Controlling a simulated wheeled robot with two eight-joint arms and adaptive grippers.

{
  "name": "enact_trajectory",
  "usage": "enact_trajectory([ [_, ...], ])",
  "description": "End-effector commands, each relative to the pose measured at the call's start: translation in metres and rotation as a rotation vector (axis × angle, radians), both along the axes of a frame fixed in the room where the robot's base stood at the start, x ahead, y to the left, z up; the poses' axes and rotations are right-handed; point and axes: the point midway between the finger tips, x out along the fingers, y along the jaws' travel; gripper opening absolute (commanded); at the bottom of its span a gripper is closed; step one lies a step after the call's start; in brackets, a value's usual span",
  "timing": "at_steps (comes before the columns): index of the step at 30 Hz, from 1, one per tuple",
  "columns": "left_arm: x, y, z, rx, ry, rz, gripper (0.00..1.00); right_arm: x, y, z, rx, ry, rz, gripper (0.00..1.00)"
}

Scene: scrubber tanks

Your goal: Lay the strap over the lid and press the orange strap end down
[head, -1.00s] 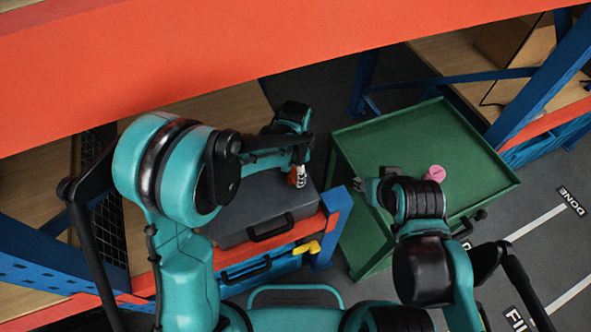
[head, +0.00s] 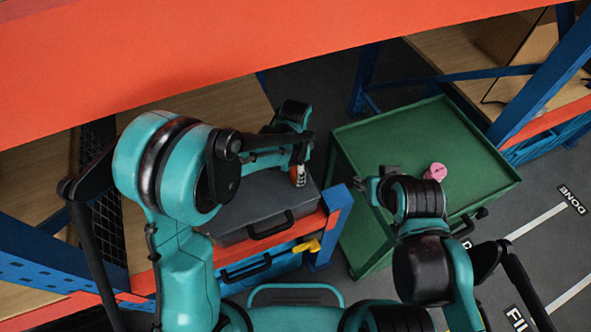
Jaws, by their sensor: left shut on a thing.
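A dark grey case with a flat lid (head: 262,199) sits on the shelf, with its handle toward me. My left gripper (head: 299,176) is shut on the orange strap end (head: 298,183) at the lid's far right corner. Only a little orange shows by the fingers. The rest of the strap is hidden or too small to make out, so I cannot tell how it lies or whether the end touches the lid. My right gripper (head: 368,188) is by the left edge of the green cart; its fingers are too small to read.
The green cart (head: 485,165) carries a pink round object (head: 435,171). An orange shelf beam (head: 200,60) crosses above. A blue post (head: 336,205) stands right of the case. A blue case (head: 262,277) and a yellow item (head: 307,246) are below it.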

Motion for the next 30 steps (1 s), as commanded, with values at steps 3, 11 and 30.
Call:
enact_trajectory([
  [3, 0.0, 0.0, -0.0025, 0.0, 0.0, 0.0, 0.28, 0.0, 0.0, -0.0024, 0.0, 0.0, 0.0, 0.4],
  [11, -0.0001, 0.0, -0.0026, 0.0, 0.0, 0.0, 0.28, 0.0, 0.0, -0.0023, 0.0, 0.0, 0.0, 0.4],
  [30, 0.0, 0.0, -0.0024, 0.0, 0.0, 0.0, 0.83, 0.0, 0.0, -0.0024, 0.0, 0.0, 0.0, 0.4],
])
